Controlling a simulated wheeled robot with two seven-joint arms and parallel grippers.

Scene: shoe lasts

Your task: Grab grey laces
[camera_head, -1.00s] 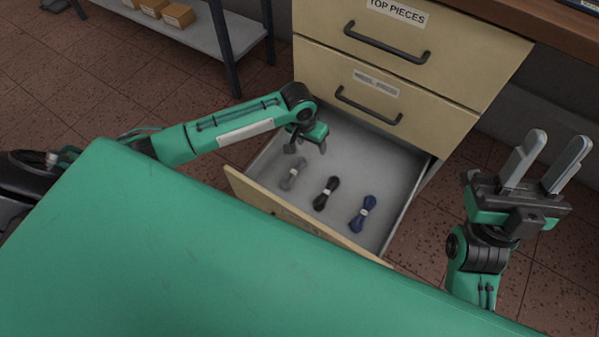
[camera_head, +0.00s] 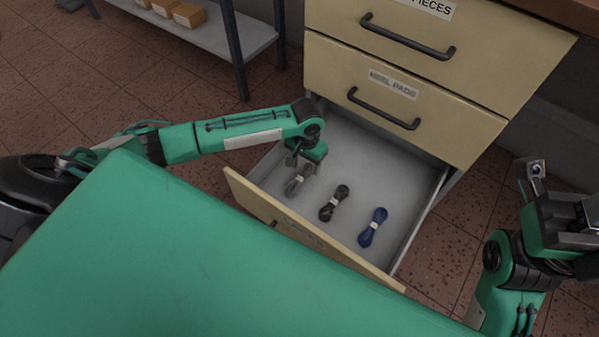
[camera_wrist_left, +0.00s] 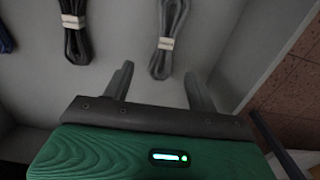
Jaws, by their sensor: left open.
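The grey laces (camera_head: 297,182), a bundle with a pale band, lie at the left of the open bottom drawer (camera_head: 410,232). In the left wrist view, the grey laces (camera_wrist_left: 170,40) lie just beyond my left gripper (camera_wrist_left: 160,72), whose two fingers are apart with nothing between them. The lower end of the bundle points into the gap. In the head view my left gripper (camera_head: 298,158) is over the drawer, partly covering the laces' upper end. My right gripper (camera_head: 560,195) is at the right edge, partly cut off, away from the drawer; its jaw opening is unclear.
Black laces (camera_head: 334,203) and blue laces (camera_head: 373,227) lie to the right of the grey ones. Shut cream drawers (camera_head: 465,128) stand above the open drawer. A green surface (camera_head: 160,260) fills the foreground. A shelf with boxes (camera_head: 188,14) is at the upper left.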

